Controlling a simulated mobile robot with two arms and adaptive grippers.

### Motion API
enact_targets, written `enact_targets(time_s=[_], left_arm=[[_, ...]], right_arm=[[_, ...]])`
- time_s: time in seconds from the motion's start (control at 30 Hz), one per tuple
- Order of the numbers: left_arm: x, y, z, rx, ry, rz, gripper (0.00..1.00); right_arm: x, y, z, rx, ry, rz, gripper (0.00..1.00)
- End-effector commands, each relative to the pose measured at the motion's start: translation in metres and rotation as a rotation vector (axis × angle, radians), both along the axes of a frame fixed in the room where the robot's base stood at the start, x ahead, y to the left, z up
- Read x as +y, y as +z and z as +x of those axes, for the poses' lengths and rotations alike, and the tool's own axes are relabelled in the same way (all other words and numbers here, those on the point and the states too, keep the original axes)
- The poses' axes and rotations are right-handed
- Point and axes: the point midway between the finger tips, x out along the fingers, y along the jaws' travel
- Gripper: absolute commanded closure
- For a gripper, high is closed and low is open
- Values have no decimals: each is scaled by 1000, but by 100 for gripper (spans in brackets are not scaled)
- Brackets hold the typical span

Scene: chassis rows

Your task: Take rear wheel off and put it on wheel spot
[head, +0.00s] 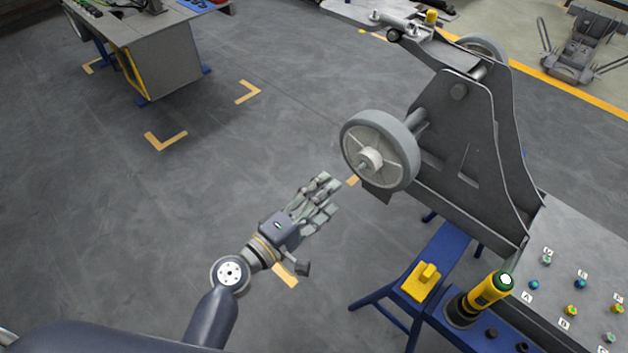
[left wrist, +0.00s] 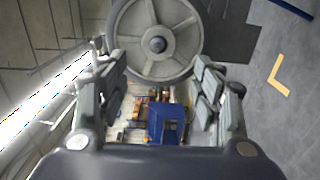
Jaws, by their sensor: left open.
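A grey spoked wheel (head: 400,166) sits on its axle at the near side of the dark grey chassis (head: 456,140). Its hub faces left in the head view. My left gripper (head: 318,200) is open and empty, below and left of this wheel and apart from it. In the left wrist view the wheel (left wrist: 128,35) lies ahead, between and beyond the spread fingers (left wrist: 160,80). A second wheel (head: 486,45) is partly hidden behind the chassis. I cannot tell which marking is the wheel spot. My right gripper is not in view.
A blue stand (head: 440,262) carries a yellow block (head: 422,283) and a yellow-black tool (head: 487,293). A grey panel (head: 585,255) with coloured knobs is at the right. A workbench (head: 165,55) stands at the upper left. Open floor with yellow corner marks (head: 166,141) lies between.

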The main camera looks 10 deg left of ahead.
Motion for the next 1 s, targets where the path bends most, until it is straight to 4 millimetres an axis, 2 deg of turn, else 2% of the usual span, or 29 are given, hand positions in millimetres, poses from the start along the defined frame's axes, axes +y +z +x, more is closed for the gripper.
enact_targets(time_s=[0.17, 0.43, 0.7, 1.0], left_arm=[[-5, 3, 7, -2, 0, -5, 40], [-24, 3, 33, -3, 1, -5, 40], [-43, 3, 59, -3, 0, -3, 40], [-62, 0, 86, -3, 0, -1, 40]], right_arm=[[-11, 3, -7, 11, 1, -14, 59], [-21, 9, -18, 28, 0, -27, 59], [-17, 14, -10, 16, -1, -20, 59], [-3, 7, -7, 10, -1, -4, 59]])
